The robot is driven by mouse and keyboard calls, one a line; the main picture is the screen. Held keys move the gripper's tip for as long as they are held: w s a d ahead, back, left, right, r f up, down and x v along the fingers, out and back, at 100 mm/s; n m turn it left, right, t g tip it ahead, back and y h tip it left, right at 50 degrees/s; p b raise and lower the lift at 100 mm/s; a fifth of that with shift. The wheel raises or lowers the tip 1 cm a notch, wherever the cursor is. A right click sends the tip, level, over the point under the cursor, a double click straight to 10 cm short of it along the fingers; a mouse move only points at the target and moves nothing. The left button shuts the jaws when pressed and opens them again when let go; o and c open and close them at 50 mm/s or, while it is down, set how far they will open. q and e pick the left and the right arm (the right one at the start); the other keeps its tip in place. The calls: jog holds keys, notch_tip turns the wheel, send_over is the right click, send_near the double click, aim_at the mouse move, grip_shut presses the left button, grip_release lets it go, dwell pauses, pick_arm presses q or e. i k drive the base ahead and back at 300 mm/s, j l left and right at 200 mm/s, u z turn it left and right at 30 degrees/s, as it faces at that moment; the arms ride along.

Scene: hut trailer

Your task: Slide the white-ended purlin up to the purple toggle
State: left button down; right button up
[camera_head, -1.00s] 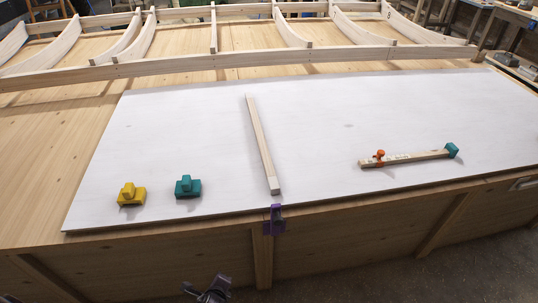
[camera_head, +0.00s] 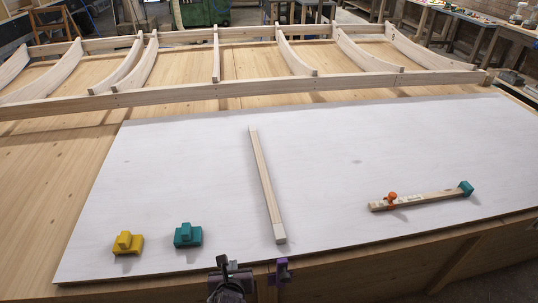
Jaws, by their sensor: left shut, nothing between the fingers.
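The purple toggle (camera_head: 282,270) sits on the front edge just below that end, with a small gap in the picture. My left gripper (camera_head: 223,264) is shut and empty, just left of the toggle and in front of the sheet's near edge. It does not touch the purlin. My right gripper is out of view.
A yellow block (camera_head: 127,243) and a teal block (camera_head: 188,235) stand on the sheet to the left. A wooden bar (camera_head: 418,200) with an orange knob and a teal end lies at the right. Curved ribs (camera_head: 130,65) stand behind. The sheet beside the purlin is clear.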

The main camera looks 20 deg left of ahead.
aim_at(279, 234)
jog(key=i, duration=1.05)
